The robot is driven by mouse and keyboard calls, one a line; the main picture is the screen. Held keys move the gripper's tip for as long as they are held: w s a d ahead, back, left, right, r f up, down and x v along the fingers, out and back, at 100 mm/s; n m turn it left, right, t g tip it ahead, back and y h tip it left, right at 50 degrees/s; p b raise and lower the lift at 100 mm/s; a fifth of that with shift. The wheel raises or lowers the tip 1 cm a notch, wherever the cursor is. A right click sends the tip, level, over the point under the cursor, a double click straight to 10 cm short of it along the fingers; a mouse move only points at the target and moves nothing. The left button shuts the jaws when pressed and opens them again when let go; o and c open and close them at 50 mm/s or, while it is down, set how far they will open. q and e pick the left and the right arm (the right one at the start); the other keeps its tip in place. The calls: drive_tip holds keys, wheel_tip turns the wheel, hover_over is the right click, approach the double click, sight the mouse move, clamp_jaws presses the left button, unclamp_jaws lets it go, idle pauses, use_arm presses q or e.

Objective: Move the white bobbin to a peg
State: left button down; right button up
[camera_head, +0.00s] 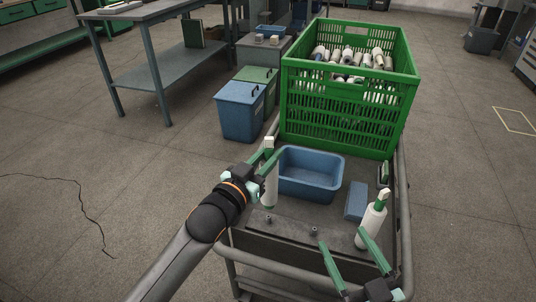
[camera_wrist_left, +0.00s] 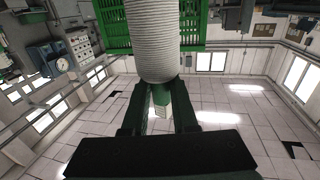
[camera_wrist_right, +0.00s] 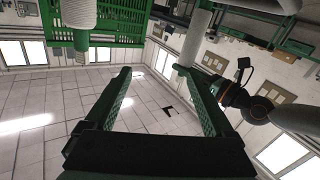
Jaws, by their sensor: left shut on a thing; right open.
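My left gripper (camera_head: 268,162) is shut on the upper tube end of a white bobbin (camera_head: 270,186), which hangs upright. The bobbin's wound body fills the top of the left wrist view (camera_wrist_left: 153,40). Its lower end appears just above a bare peg (camera_head: 268,219); I cannot tell whether they touch. A second bare peg (camera_head: 314,231) stands to the right on the dark ledge (camera_head: 290,238). Another white bobbin (camera_head: 369,228) with a green tube top stands at the ledge's right end; its base is hidden. My right gripper (camera_head: 347,255) is open and empty in front of it.
A blue tub (camera_head: 312,173) sits on the cart behind the ledge, with a blue box (camera_head: 356,201) to its right. A tall green crate (camera_head: 345,140) of bobbins stands behind. Metal rails (camera_head: 405,225) edge the cart.

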use_arm(q)
drive_tip(key=shift+f+b, duration=0.8)
drive_tip(key=shift+b, duration=0.05)
drive_tip(key=shift+f, duration=0.1)
use_arm(e)
wheel_tip(320, 180, up, 11)
drive_tip(key=s+a+n+t+y, duration=0.1)
drive_tip(key=n+t+y, duration=0.2)
drive_tip(key=t, duration=0.1)
drive_tip(key=shift+s+y, duration=0.3)
drive_tip(key=shift+r, duration=0.3)
use_arm(q)
drive_tip(key=shift+s+p, duration=0.1)
drive_tip(key=shift+p, duration=0.2)
use_arm(e)
drive_tip(key=shift+r, duration=0.2)
drive_tip(key=shift+r, duration=0.1)
use_arm(q)
drive_tip(key=shift+p, duration=0.35)
use_arm(e)
drive_tip(key=shift+r, duration=0.25)
